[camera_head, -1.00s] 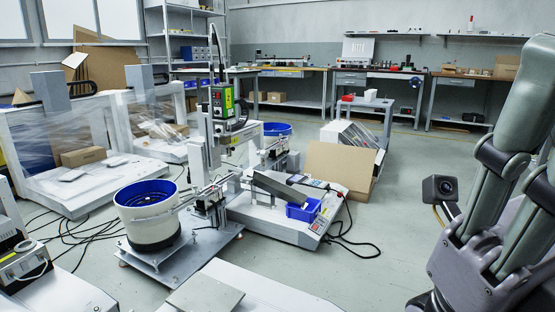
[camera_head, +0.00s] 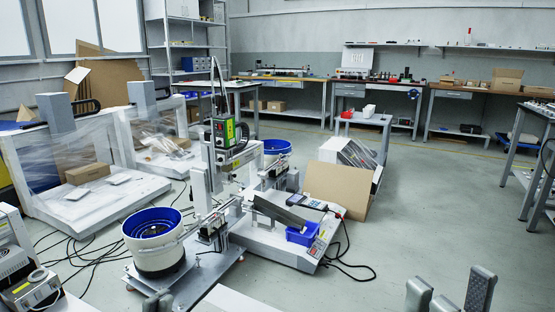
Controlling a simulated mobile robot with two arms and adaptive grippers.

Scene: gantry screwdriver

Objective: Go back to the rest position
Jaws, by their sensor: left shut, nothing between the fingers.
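My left gripper (camera_head: 158,302) shows only as small dark fingertips at the bottom edge, in front of the metal base plate of the feeder. The tips are close together, shut, with nothing seen between them. My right gripper (camera_head: 450,292) pokes up at the bottom right edge. Its grey fingers stand apart with floor showing between them, and it looks open and empty. The rest of both grippers is cut off by the picture's lower edge.
The gantry screwdriver (camera_head: 222,140) stands at the centre, beside a white feeder with a blue bowl (camera_head: 152,222). A blue bin (camera_head: 302,234) and a cardboard sheet (camera_head: 336,189) are right of it. Open floor (camera_head: 430,210) lies to the right. Workbenches line the back.

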